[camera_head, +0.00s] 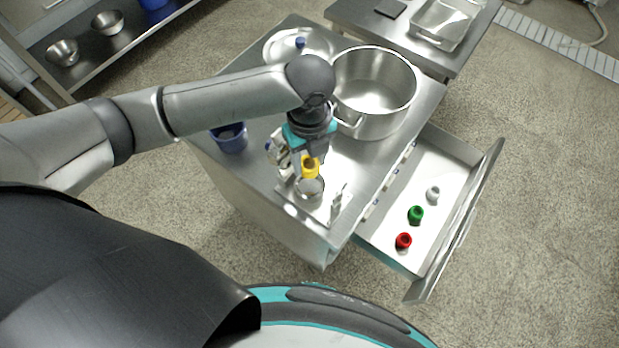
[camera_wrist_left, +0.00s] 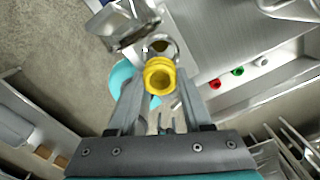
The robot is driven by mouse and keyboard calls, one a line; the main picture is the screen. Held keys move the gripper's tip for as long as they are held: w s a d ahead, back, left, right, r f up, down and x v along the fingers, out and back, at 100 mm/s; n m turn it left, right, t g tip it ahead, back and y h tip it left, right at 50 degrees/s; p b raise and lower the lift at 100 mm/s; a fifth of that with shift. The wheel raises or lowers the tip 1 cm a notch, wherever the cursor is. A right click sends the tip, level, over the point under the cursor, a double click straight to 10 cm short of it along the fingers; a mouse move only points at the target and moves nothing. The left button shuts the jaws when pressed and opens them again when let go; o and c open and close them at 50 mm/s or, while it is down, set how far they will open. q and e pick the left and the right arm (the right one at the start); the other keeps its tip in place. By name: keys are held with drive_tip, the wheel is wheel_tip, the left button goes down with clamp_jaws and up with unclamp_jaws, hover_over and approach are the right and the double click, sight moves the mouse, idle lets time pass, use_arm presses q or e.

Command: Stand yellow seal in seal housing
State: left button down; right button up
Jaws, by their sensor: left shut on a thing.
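The yellow seal (camera_head: 310,170) is a small ring-like piece. My left gripper (camera_head: 309,161) is shut on it and points down over the near end of the metal table. In the left wrist view the yellow seal (camera_wrist_left: 159,76) sits between the two fingertips, with its round opening showing. A round metal part that looks like the seal housing (camera_head: 309,191) stands just below the seal in the head view. In the left wrist view a metal ring of it (camera_wrist_left: 173,44) shows partly behind the seal. I cannot tell whether seal and housing touch. My right gripper is out of view.
An open drawer (camera_head: 452,165) on the right holds red (camera_head: 403,241), green (camera_head: 416,214) and white (camera_head: 433,193) seals. A large steel pot (camera_head: 373,95), a lid (camera_head: 284,46) and a blue container (camera_head: 230,138) stand on the table. Metal fittings (camera_head: 337,204) flank the housing.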

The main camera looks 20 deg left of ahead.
sight(309, 163)
use_arm(q)
wheel_tip(309, 163, down, 3)
drive_tip(key=shift+f+b, duration=0.2)
drive_tip(key=shift+b, duration=0.1)
wheel_tip(309, 163, down, 4)
drive_tip(key=shift+f+b, duration=0.2)
drive_tip(key=shift+b, duration=0.45)
drive_tip(key=shift+r, duration=0.1)
drive_tip(key=shift+c, duration=1.7)
unclamp_jaws()
wheel_tip(309, 163, up, 12)
drive_tip(key=p, duration=0.3)
